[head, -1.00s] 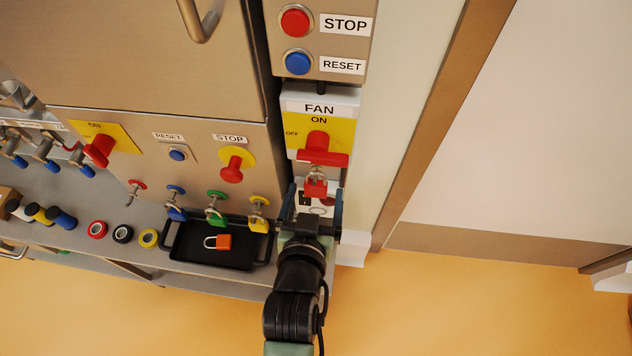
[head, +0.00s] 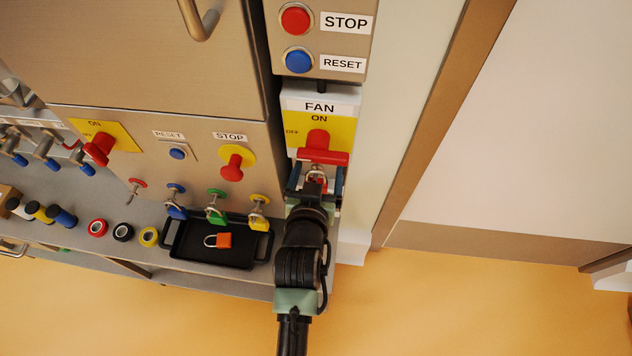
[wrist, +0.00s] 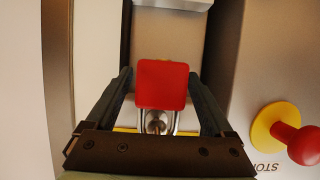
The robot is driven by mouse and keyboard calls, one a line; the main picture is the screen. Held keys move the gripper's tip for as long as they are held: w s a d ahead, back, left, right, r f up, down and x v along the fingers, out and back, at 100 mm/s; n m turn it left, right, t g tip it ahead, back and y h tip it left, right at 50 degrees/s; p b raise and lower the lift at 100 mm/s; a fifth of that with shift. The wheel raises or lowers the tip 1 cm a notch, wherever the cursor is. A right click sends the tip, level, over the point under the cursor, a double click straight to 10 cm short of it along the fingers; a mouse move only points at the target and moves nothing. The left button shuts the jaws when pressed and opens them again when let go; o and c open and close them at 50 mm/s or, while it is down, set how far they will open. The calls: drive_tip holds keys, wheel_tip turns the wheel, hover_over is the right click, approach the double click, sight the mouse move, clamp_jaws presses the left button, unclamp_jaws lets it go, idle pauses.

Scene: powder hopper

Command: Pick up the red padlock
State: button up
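The red padlock (wrist: 161,85) hangs by its metal shackle below the red handle of the FAN switch (head: 323,155). In the wrist view its square red body sits between the two fingers of my gripper (wrist: 160,82), with narrow gaps visible at its sides. In the head view my gripper (head: 316,178) is right below the FAN handle, one finger on each side of the padlock. There the gripper hides most of the padlock body; the shackle (head: 317,172) shows. My gripper is open.
An orange padlock (head: 224,241) lies in a black tray (head: 190,260) on the shelf. Blue (head: 177,213), green (head: 216,219) and yellow (head: 258,224) padlocks hang to the left. A red STOP knob (head: 232,165) juts out nearby. A pale wall panel (head: 385,120) is at right.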

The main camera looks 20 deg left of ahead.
clamp_jaws()
drive_tip(key=shift+r, duration=0.1)
drive_tip(key=shift+r, duration=0.55)
drive_tip(key=s+d, duration=0.2)
drive_tip(key=s, duration=0.6)
drive_tip(key=s+d, duration=0.3)
drive_tip(key=s, duration=0.6)
drive_tip(key=shift+s+r, duration=0.2)
drive_tip(key=shift+r, duration=0.25)
drive_tip(key=shift+r+p, duration=0.3)
drive_tip(key=shift+r, duration=0.05)
